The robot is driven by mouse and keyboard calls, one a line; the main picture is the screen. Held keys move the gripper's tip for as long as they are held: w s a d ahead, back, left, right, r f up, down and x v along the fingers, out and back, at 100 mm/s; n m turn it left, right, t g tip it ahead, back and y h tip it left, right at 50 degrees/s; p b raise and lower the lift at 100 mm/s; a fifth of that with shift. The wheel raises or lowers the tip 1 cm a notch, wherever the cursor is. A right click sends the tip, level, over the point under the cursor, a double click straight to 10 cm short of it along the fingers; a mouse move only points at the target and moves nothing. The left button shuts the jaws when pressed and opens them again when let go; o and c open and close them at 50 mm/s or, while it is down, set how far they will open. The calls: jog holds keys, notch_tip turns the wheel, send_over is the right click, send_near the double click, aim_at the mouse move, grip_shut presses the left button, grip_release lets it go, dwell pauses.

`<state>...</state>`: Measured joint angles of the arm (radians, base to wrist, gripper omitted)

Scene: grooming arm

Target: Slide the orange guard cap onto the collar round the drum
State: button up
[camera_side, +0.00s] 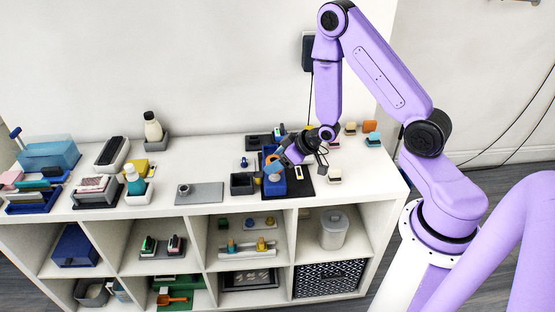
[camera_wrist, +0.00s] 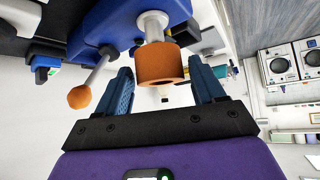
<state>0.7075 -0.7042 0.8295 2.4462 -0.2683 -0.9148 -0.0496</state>
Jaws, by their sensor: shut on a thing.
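In the wrist view the orange guard cap (camera_wrist: 160,66), a short cylinder with a round hole in its near face, sits between the two blue fingers of my gripper (camera_wrist: 160,78). My gripper is shut on it. A white cylindrical post (camera_wrist: 152,27) stands directly behind the cap, on a blue body (camera_wrist: 100,22); I cannot tell whether the cap touches it. In the side view my gripper (camera_side: 277,168) is low over the blue body (camera_side: 275,189), and my gripper hides most of the cap and collar.
A grey lever with an orange ball (camera_wrist: 80,97) sticks out beside my left-hand finger. A dark open box (camera_side: 242,184) stands just left of the blue body. A grey plate (camera_side: 205,194) lies further left. Small blocks (camera_side: 372,140) stand to the right.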

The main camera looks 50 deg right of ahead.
aim_at(278, 178)
jog(key=shift+f, duration=1.9)
jog(key=o, duration=1.4)
jog(key=shift+v, duration=3.75)
jog(key=shift+r, duration=0.1)
